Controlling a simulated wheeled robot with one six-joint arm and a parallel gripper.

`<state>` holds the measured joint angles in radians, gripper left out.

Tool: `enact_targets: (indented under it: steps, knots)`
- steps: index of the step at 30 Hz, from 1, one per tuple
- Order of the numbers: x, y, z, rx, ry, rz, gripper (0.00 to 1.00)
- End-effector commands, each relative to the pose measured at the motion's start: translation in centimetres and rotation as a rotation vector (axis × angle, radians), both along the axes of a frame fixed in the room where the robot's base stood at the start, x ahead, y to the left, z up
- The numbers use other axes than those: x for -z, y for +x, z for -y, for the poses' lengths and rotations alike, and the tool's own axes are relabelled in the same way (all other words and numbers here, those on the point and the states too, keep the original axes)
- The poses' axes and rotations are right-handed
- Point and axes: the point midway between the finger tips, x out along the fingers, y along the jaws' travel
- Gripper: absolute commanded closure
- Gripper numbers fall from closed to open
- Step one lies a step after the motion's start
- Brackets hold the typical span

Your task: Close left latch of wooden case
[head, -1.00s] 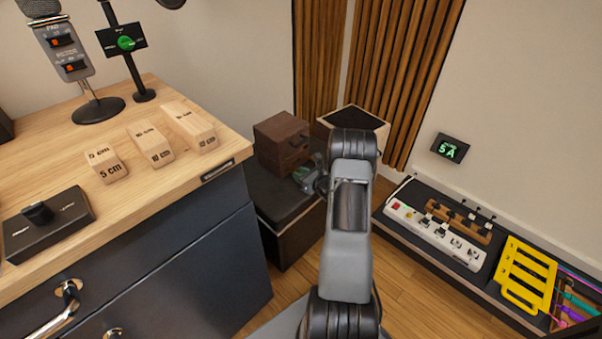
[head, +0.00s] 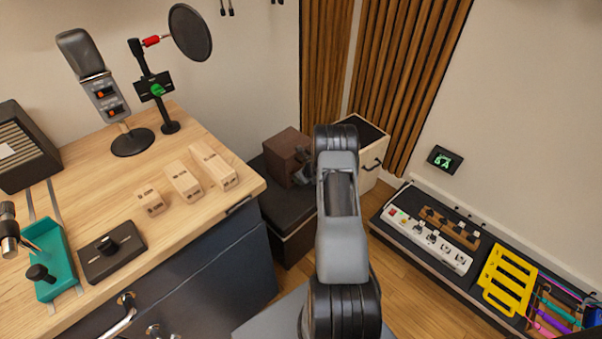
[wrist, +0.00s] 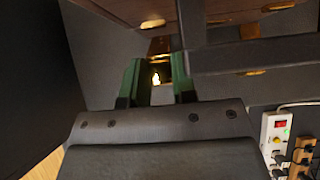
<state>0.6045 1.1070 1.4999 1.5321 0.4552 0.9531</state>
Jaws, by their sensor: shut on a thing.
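The wooden case (head: 286,155) is a small dark brown box on a black bench at the back, left of my arm in the head view. In the wrist view its brown wood (wrist: 125,10) runs along the top, with small brass fittings on it. My gripper (wrist: 160,72) has green fingers either side of a small bright brass piece (wrist: 156,78), which looks like the left latch. The fingers are closed on it. In the head view my gripper (head: 303,167) is dark and small at the case's right side, and the latch is hidden.
A cream box (head: 370,170) with a dark top stands right behind my arm. The black bench (head: 284,207) carries the case. A desk with wooden blocks (head: 184,181) is at left. A power strip (head: 428,241) and yellow rack (head: 507,279) lie at right.

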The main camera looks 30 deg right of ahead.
Motion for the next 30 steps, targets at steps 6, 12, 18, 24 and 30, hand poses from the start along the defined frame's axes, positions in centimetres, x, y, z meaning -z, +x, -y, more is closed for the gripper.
enact_targets:
  steps: [6,12,18,24,30]
  knots:
    - [-0.17,0.16,0.01,0.001,-0.006,-0.028,0.98]
    - [-0.05,0.18,0.01,0.001,-0.006,-0.031,0.98]
    - [-0.05,0.17,0.0,0.001,-0.005,-0.032,0.98]
    - [-0.05,0.19,-0.04,0.001,-0.005,-0.031,0.55]
    - [-0.07,0.2,-0.08,-0.001,-0.005,-0.031,0.49]
